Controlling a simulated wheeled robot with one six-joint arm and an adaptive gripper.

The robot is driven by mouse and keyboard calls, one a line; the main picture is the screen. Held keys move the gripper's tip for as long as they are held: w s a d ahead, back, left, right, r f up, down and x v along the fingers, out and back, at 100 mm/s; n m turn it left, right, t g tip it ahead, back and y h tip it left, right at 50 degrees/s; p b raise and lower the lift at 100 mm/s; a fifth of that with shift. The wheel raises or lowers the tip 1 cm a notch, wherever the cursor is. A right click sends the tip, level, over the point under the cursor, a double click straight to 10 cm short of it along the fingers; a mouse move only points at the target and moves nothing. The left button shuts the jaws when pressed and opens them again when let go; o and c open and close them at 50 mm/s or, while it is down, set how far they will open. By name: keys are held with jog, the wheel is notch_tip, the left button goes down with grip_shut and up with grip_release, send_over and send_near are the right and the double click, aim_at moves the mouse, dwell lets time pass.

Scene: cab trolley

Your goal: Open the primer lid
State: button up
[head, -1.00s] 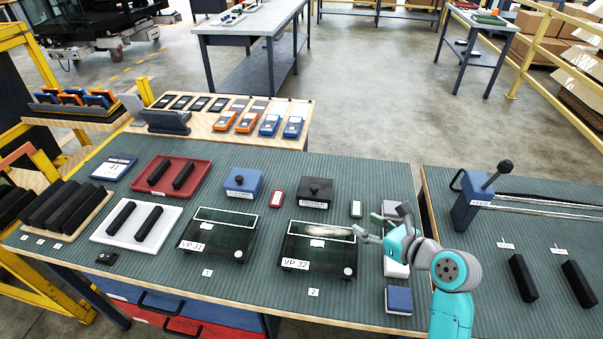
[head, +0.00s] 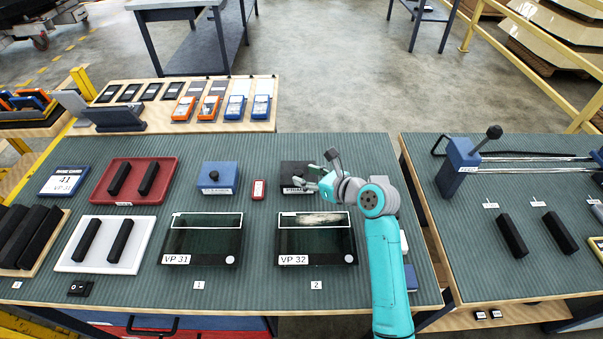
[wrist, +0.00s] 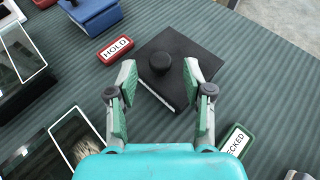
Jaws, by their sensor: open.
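The primer box (head: 297,172) is a black square box with a dark lid, standing behind the VP 32 case in the head view. In the wrist view its flat black lid (wrist: 168,90) carries a round black knob (wrist: 189,66). The lid lies flat on the box. My gripper (head: 318,170) is over the box's right side, and its arm hides part of it. In the wrist view my gripper (wrist: 160,72) is open and empty.
A blue knobbed box (head: 217,177) and a red HOLD tag (wrist: 115,49) stand left of the primer box. A green-framed CHECKED tag (wrist: 234,146) lies to its right. Dark cases VP 31 (head: 202,240) and VP 32 (head: 315,240) lie in front. The bench behind is clear.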

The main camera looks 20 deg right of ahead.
jog(key=shift+x, duration=1.25)
jog(key=shift+c, duration=0.2)
grip_shut()
